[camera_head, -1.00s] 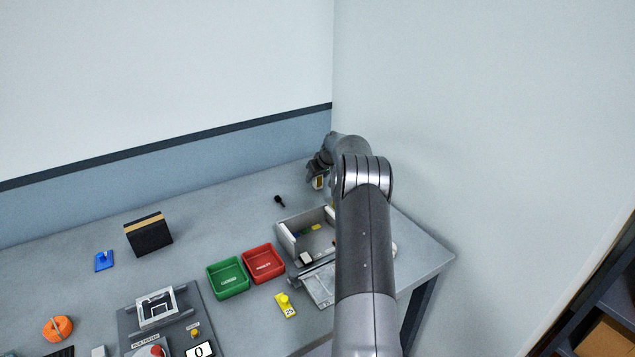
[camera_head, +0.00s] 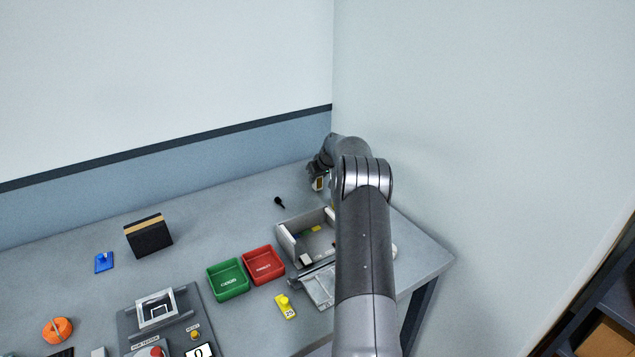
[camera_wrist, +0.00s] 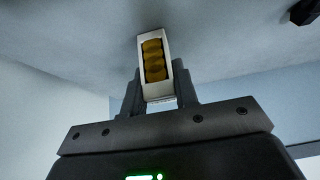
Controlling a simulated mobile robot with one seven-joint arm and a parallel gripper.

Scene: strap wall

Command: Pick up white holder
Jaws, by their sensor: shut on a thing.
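The white holder (camera_wrist: 145,91) is a narrow white open-fronted box with yellow rounded items (camera_wrist: 154,60) stacked inside. In the wrist view it stands between the two fingers of my gripper (camera_wrist: 160,92), which is shut on its lower end. In the head view the holder (camera_head: 319,183) shows small at the back right of the table, partly hidden by my gripper (camera_head: 318,172) and arm. I cannot tell from these views whether its far end touches the table.
A grey open box (camera_head: 290,238) with small coloured items stands in front of my gripper, partly behind my arm. Green (camera_head: 228,292) and red (camera_head: 264,276) trays sit to its left. A small black object (camera_head: 280,202) lies left of my gripper. The wall corner is close behind.

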